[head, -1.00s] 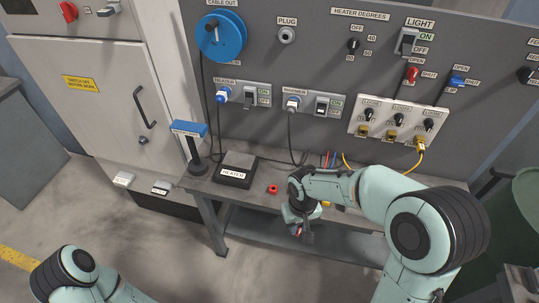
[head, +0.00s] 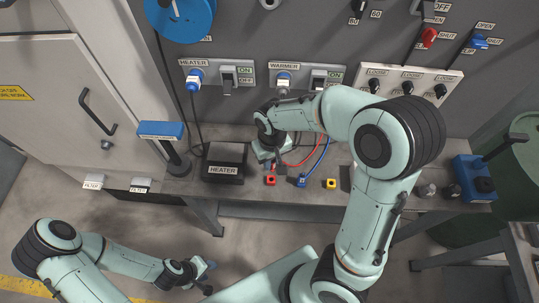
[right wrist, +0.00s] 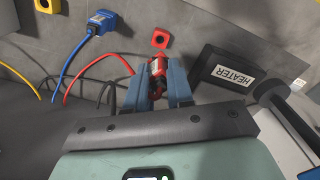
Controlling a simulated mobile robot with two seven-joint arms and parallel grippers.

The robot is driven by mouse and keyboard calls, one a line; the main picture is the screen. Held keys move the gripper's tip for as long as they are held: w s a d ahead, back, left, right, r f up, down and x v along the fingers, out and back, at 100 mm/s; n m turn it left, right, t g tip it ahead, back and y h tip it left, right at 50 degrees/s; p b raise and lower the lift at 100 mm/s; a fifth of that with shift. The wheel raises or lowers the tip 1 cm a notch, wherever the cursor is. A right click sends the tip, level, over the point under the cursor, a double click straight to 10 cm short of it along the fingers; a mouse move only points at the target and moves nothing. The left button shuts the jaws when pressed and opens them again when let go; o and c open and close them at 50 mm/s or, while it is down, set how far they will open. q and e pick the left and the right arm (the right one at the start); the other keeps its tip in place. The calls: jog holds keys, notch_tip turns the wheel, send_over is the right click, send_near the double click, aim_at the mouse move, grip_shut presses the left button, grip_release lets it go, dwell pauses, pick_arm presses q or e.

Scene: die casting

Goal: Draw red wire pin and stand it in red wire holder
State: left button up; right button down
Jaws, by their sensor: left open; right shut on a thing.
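My right gripper (head: 270,164) is over the bench, just behind the red wire holder (head: 270,181). In the right wrist view (right wrist: 158,88) its fingers are shut on the red wire pin (right wrist: 158,72), with the red wire (right wrist: 116,58) trailing from it. The pin is mostly hidden by the gripper in the head view. The red holder, a small block with a dark round hole, shows empty in the right wrist view (right wrist: 160,38), just beyond the pin and apart from it. My left gripper (head: 208,276) is open and low in front of the bench.
A blue holder (head: 300,182) with a blue plug in it and a yellow holder (head: 331,183) stand right of the red one. The black heater block (head: 225,160) is close on the left. A blue vise-like device (head: 474,180) sits at the bench's right end.

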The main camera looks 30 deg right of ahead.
aim_at(272, 167)
jog(key=shift+w+r, duration=0.1)
jog(key=shift+r, duration=0.05)
notch_tip(272, 167, down, 4)
jog(key=shift+r+b, duration=0.15)
jog(key=shift+b, duration=0.9)
jog(key=shift+f+b, duration=0.55)
jog(key=shift+f, duration=0.45)
pick_arm(q)
jog(key=s+f, duration=0.4)
jog(key=shift+f+g, duration=0.15)
jog(key=shift+g, duration=0.15)
jog(key=shift+s+f, duration=0.1)
jog(key=shift+s+f+b, duration=0.45)
jog(key=shift+f+b, duration=0.1)
jog(key=shift+f, duration=0.1)
jog(key=shift+s+f+b, duration=0.4)
jog(key=shift+f+b, duration=0.1)
jog(key=shift+f, duration=0.1)
pick_arm(e)
jog(key=shift+f, duration=1.55)
jog(key=c, duration=0.9)
grip_release()
